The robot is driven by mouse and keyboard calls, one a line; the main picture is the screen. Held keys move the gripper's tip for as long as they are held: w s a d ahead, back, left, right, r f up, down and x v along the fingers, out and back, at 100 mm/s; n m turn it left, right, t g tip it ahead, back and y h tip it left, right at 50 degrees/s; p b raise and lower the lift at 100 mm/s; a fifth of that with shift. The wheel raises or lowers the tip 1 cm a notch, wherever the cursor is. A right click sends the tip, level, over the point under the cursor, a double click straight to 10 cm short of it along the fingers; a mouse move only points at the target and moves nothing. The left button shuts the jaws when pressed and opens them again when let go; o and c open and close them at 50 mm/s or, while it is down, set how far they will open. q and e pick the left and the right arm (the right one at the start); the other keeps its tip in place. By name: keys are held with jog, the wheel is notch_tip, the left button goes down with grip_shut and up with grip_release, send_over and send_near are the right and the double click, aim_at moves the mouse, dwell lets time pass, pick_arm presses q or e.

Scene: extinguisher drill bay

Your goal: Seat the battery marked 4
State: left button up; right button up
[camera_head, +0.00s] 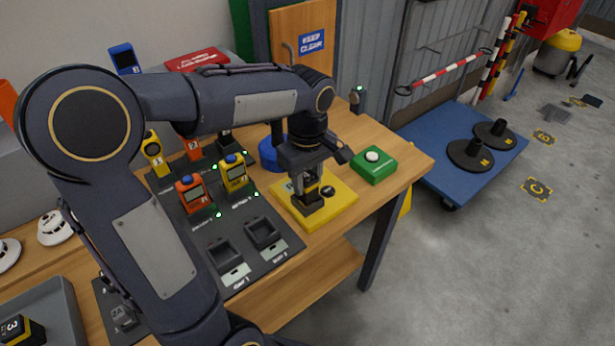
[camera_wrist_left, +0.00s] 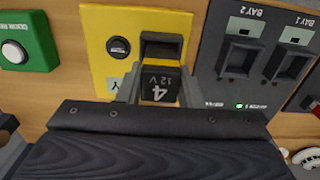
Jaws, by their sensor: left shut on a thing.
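My left gripper (camera_head: 308,190) points down over the yellow plate (camera_head: 340,208) and is shut on the battery marked 4 (camera_head: 312,200). In the left wrist view the battery (camera_wrist_left: 160,85) is a black block with a yellow band, marked "4 12V", between the two fingers. A black square holder (camera_wrist_left: 162,45) on the yellow plate (camera_wrist_left: 105,70) shows right at the battery's far end. I cannot tell how deep the battery sits in it. A round black key-like part (camera_wrist_left: 118,46) is beside the holder. My right gripper is not in view.
A green box with a white button (camera_head: 374,164) stands right of the plate. A dark charging board (camera_head: 230,285) on the left holds orange and yellow handheld devices and two empty bays. A tray with another battery marked 3 (camera_head: 22,330) is at lower left. A blue cart (camera_head: 440,140) stands beyond.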

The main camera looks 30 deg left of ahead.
pick_arm(q)
jog(key=shift+f+b, duration=0.75)
jog(key=shift+f, duration=0.35)
dwell(0.3)
jog(key=o, duration=1.6)
jog(key=shift+r+p, duration=3.05)
jog(key=shift+r, duration=0.5)
